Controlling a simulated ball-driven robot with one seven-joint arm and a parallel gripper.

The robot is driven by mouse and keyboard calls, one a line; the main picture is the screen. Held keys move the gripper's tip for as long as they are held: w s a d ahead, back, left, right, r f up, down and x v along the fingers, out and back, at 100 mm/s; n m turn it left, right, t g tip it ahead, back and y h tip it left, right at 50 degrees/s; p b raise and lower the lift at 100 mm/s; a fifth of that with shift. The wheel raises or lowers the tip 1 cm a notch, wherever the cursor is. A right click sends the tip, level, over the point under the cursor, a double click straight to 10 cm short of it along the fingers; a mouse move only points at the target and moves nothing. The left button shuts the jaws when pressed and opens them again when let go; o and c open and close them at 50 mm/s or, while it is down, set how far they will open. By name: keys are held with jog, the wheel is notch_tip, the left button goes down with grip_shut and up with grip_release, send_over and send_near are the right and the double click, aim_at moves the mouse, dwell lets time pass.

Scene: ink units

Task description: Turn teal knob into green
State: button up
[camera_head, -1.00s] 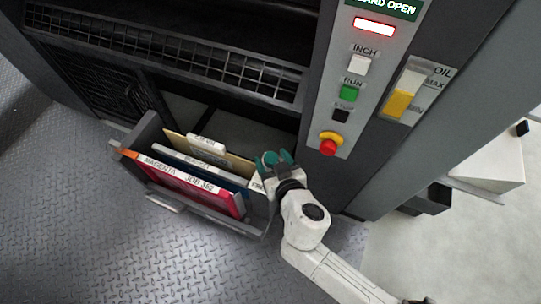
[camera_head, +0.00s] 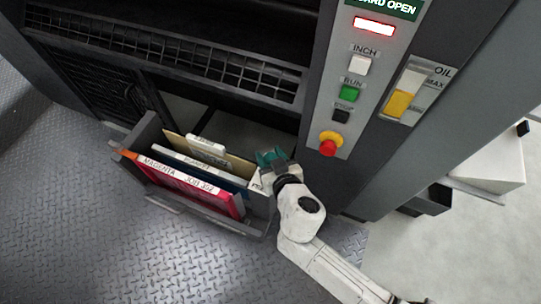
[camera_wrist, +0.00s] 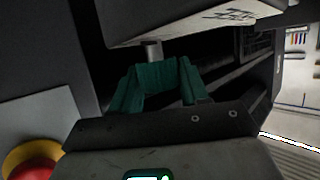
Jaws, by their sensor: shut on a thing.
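My gripper (camera_head: 272,157) is at the right end of the open tray, by the machine's front. In the wrist view its dark teal fingers (camera_wrist: 157,86) are closed around a teal block, which I take to be the teal knob (camera_wrist: 155,78). A short grey shaft (camera_wrist: 152,50) runs from there up to a pale housing (camera_wrist: 190,20). The fingers hide most of the knob, and its colour is close to theirs. I see no pointer or green zone by the knob in either view.
The tray (camera_head: 205,222) holds several upright folders, one red (camera_head: 190,188) and marked MAGENTA. A control panel (camera_head: 372,50) with buttons and a red emergency stop (camera_head: 328,146) is just right of my gripper. The patterned floor (camera_head: 60,220) at left is clear.

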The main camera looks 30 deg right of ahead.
jog(key=shift+c, duration=0.6)
jog(key=shift+r+y+p, duration=0.1)
jog(key=shift+y+p, duration=0.2)
jog(key=shift+p, duration=0.2)
jog(key=n+y+p, duration=0.2)
jog(key=p, duration=0.1)
jog(key=shift+r+p, duration=0.2)
jog(key=shift+p, duration=0.15)
jog(key=n+y+p, duration=0.2)
jog(key=p, duration=0.3)
jog(key=shift+a+p, duration=0.15)
jog(key=shift+p, duration=0.15)
jog(key=n+y+p, duration=0.1)
jog(key=p, duration=0.2)
jog(key=shift+g+y, duration=0.3)
jog(key=shift+f+n+g+y+p, duration=0.3)
jog(key=shift+n+y+p, duration=0.7)
jog(key=shift+n, duration=0.1)
jog(key=shift+n+g+y+b, duration=0.6)
jog(key=shift+n+y, duration=0.4)
